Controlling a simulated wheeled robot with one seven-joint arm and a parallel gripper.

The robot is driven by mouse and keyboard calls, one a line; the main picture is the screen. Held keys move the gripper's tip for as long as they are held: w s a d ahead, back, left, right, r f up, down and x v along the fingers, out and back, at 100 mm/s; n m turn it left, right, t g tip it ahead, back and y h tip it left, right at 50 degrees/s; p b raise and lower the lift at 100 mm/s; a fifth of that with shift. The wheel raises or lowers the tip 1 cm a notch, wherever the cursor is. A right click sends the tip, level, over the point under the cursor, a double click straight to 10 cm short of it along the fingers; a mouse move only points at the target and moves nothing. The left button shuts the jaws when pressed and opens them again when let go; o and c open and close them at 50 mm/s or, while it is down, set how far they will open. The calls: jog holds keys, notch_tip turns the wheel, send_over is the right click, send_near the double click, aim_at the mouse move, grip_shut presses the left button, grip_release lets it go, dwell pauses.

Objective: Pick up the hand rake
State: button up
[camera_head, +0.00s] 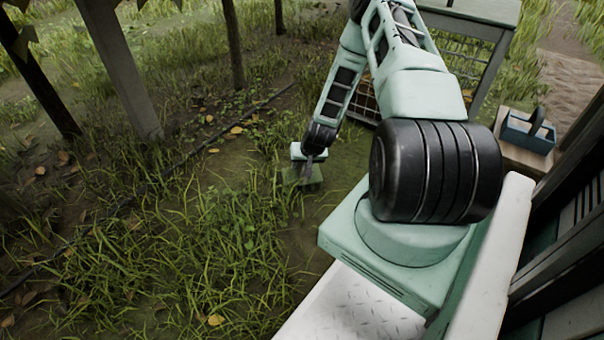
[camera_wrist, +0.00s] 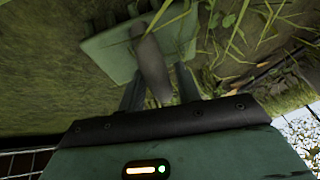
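A grey, handle-like bar (camera_wrist: 151,66) stands out toward the camera in the wrist view, over a flat green slab (camera_wrist: 103,48). In the head view my gripper (camera_head: 307,176) reaches down to the green slab (camera_head: 316,183) on the ground, and the rake is too small to tell there.
Grass and bare soil surround the slab. A dark hose or pipe (camera_head: 190,157) runs along the ground to the left. Wooden posts (camera_head: 120,75) stand further back. A blue tool carrier (camera_head: 527,133) sits on a wooden surface at right. A wire crate (camera_head: 366,98) stands behind my arm.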

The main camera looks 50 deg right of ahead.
grip_shut()
notch_tip(320, 180, up, 10)
jog(key=p, duration=0.6)
jog(key=shift+p, duration=0.35)
jog(key=c, duration=0.5)
grip_release()
jog(key=shift+c, duration=0.2)
